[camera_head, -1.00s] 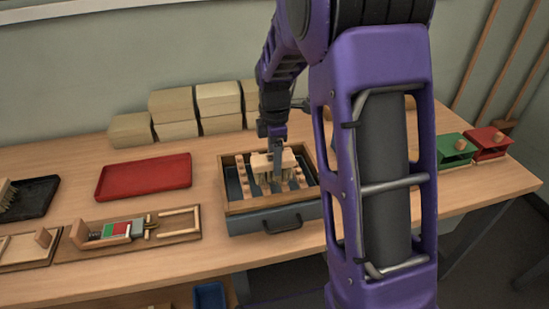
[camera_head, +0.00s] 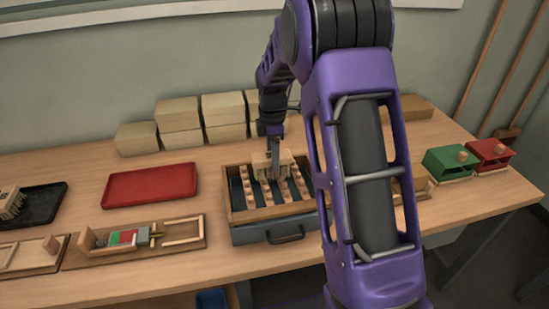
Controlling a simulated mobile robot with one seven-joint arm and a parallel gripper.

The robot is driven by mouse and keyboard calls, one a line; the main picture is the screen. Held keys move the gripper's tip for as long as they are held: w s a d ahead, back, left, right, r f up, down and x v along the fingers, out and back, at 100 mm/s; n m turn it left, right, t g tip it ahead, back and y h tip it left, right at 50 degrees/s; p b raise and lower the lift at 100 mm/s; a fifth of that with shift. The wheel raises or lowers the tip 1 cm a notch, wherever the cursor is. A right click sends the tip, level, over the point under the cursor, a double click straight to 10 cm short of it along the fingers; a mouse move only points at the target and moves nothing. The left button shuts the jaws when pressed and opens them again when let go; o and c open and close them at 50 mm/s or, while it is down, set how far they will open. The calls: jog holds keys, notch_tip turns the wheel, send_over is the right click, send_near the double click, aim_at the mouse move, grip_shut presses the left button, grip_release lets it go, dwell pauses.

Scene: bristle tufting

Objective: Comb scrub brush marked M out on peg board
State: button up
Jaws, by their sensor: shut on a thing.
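The scrub brush (camera_head: 262,165) has a pale wooden block with bristles pointing down. My gripper (camera_head: 273,150) is shut on it from above. The peg board (camera_head: 290,188) is a dark tray in a wooden frame with rows of wooden pegs, set over a drawer with a handle. The brush is over the back left part of the pegs. Its bristle ends are at peg height; I cannot tell whether they touch. The mark M cannot be read at this size.
A red tray (camera_head: 150,186) lies left of the peg board. A black tray (camera_head: 40,208) at the far left holds another brush (camera_head: 10,203). A wooden jig (camera_head: 135,242) lies in front. Pale blocks (camera_head: 180,127) are stacked behind. Green (camera_head: 450,161) and red (camera_head: 489,153) boxes stand at right.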

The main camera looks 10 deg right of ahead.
jog(key=shift+w+p, duration=0.35)
jog(key=shift+w, duration=0.7)
jog(key=shift+s+b, duration=0.8)
jog(key=shift+s, duration=3.2)
jog(key=shift+w+f+p, duration=0.1)
jog(key=shift+w+p, duration=0.5)
jog(key=shift+w, duration=1.4)
jog(key=shift+w+p, duration=0.85)
jog(key=shift+w, duration=1.15)
jog(key=shift+s+r+b, duration=0.2)
jog(key=shift+s+b, duration=0.15)
jog(key=shift+s, duration=3.65)
jog(key=shift+w+f+p, duration=0.15)
jog(key=shift+w+p, duration=0.15)
jog(key=shift+w, duration=1.7)
jog(key=shift+w+f+p, duration=0.1)
jog(key=shift+w+p, duration=0.2)
jog(key=shift+w, duration=1.65)
jog(key=shift+s+r, duration=0.2)
jog(key=shift+s, duration=1.8)
jog(key=shift+s+b, duration=0.5)
jog(key=shift+s, duration=1.5)
jog(key=shift+w+p, duration=0.5)
jog(key=shift+w, duration=1.65)
